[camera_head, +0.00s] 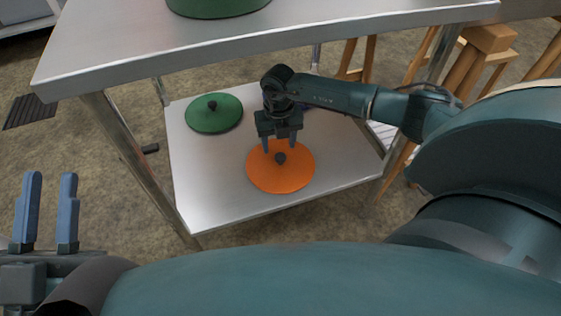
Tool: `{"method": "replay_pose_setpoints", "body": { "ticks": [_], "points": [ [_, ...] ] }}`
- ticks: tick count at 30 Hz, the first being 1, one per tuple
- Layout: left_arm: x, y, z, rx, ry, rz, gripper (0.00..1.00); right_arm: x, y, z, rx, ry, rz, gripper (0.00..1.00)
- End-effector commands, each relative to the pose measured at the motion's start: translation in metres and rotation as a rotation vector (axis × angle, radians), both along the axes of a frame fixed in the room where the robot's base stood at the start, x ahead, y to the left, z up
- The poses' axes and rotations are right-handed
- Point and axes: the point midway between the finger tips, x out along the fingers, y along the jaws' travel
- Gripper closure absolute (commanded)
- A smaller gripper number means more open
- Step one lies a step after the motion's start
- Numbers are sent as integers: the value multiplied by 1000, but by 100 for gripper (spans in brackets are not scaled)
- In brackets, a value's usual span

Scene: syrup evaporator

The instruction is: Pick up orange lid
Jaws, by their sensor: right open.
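The orange lid (279,178) is a flat round disc with a dark knob (280,158) at its middle. It lies on the lower metal shelf (215,200) of a steel table. My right gripper (280,148) reaches in from the right and points down over the lid. Its two fingers are apart, one on each side of the knob as seen here, and they hold nothing. I cannot tell how far above the lid the fingertips are. My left gripper (47,212) is at the lower left, its two blue fingers pointing up, apart and empty, away from the table.
A green lid (213,114) with a dark knob lies on the same shelf, left of my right gripper. The table's steel top (240,38) bears a green pot (217,6) and overhangs the shelf. Table legs (140,165) stand at the corners. Wooden stools (485,60) stand at the right.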

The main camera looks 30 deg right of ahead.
Motion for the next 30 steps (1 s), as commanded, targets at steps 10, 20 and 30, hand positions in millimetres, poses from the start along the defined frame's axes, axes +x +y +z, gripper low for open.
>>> {"method": "replay_pose_setpoints", "body": {
  "ticks": [10,20,30],
  "points": [
    [-6,3,32,29,-293,-4,75,0,-5,-48,2,3,0,46],
    [-8,4,40,31,-333,-5,75,1,-5,-51,1,1,0,46],
    [-8,4,40,31,-333,-5,75,0,-5,-50,1,1,1,73]
  ]
}}
